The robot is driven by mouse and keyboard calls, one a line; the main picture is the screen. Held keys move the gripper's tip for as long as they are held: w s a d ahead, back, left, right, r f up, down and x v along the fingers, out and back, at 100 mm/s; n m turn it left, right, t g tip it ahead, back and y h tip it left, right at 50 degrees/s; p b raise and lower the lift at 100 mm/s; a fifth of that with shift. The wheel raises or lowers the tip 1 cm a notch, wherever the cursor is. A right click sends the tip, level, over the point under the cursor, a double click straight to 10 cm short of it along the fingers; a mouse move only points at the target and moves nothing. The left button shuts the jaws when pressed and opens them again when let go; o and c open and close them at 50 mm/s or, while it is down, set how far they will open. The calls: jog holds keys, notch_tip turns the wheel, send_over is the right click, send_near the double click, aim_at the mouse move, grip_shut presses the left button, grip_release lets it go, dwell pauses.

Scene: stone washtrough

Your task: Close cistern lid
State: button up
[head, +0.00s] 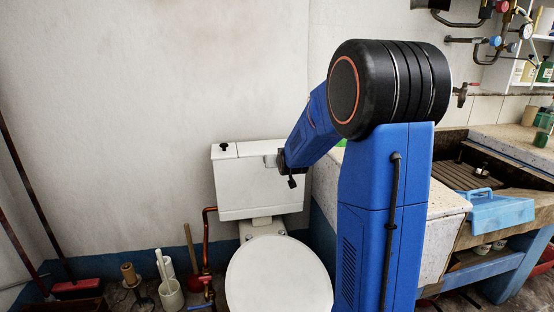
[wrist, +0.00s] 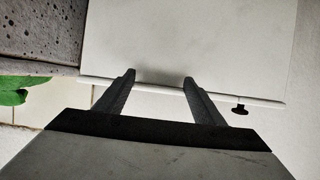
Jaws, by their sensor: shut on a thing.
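The white cistern (head: 245,190) stands against the wall above the toilet. Its white lid (head: 250,148) lies along the top, with a small black knob (head: 223,146) at the left end. My gripper (head: 272,160) is at the upper right front of the cistern, at the lid's edge. In the wrist view my gripper (wrist: 159,79) has its two dark fingers spread a little apart over the lid's thin edge (wrist: 255,99), shut on it. The knob (wrist: 239,109) shows to their right. Any gap under the lid is too small to tell.
The white toilet seat cover (head: 278,275) is below. A brush holder (head: 170,294) and a copper pipe (head: 207,245) stand to the left. The stone trough (head: 510,190) with a blue washboard-like thing (head: 500,210) is to the right. The wall above the cistern is clear.

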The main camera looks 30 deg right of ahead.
jog(key=shift+s+a+f, duration=0.1)
jog(key=shift+s+f, duration=0.05)
jog(key=shift+f, duration=0.4)
jog(key=o, duration=1.5)
jog(key=shift+r, duration=0.25)
jog(key=v, duration=1.7)
jog(key=shift+r, duration=0.1)
